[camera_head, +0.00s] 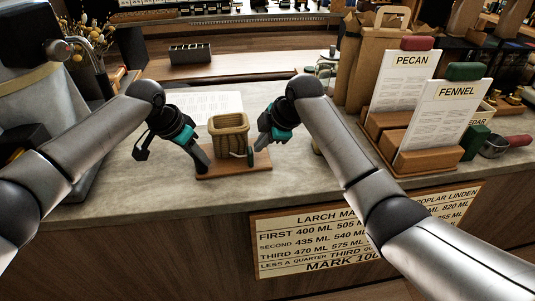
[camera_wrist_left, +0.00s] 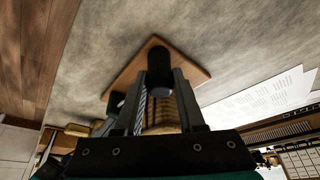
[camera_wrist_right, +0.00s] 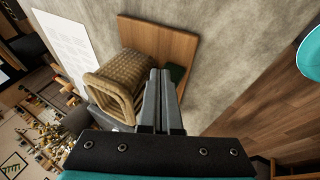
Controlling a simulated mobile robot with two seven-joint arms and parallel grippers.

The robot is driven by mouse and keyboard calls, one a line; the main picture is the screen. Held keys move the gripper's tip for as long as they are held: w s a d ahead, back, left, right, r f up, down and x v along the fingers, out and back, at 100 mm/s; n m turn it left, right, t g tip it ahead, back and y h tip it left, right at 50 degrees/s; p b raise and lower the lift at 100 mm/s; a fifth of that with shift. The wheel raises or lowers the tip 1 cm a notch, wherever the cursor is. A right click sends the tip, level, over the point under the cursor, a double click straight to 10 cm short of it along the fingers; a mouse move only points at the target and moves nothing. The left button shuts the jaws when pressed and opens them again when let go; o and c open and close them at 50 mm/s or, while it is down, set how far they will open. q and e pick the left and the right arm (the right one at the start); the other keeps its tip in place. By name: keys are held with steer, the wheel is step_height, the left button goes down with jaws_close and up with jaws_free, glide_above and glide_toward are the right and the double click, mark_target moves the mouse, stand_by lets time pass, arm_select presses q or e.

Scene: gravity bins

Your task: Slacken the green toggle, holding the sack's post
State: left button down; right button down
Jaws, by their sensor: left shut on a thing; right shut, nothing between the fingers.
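The woven tan sack (camera_head: 229,131) stands upright on a wooden board (camera_head: 205,174) on the counter. It also shows in the right wrist view (camera_wrist_right: 117,92). My left gripper (camera_head: 203,163) is shut on the dark post (camera_wrist_left: 160,64) at the board's left side, and its fingers hide part of it. The green toggle (camera_head: 250,158) is at the sack's right side, by a pale cord. In the right wrist view the green toggle (camera_wrist_right: 177,74) shows just beside the fingertips. My right gripper (camera_wrist_right: 160,73) is shut and empty; I cannot tell whether it touches the toggle.
A printed sheet (camera_head: 212,107) lies behind the sack. A wooden holder with PECAN and FENNEL cards (camera_head: 440,115) stands at the right, near a paper bag (camera_head: 375,60). Bare counter lies in front of the board.

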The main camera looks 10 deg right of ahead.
arm_select(q)
steer(key=shift+s+a+f, duration=0.1)
steer(key=shift+s+f, duration=0.05)
steer(key=shift+f, duration=0.1)
arm_select(e)
steer(key=r, duration=0.1)
steer(key=d+r, duration=0.1)
steer(key=r, duration=0.1)
steer(key=shift+r, duration=0.3)
arm_select(q)
steer(key=c, duration=0.9)
jaws_free()
steer(key=o, duration=0.5)
steer(key=shift+r, duration=0.2)
steer(key=shift+c, duration=0.2)
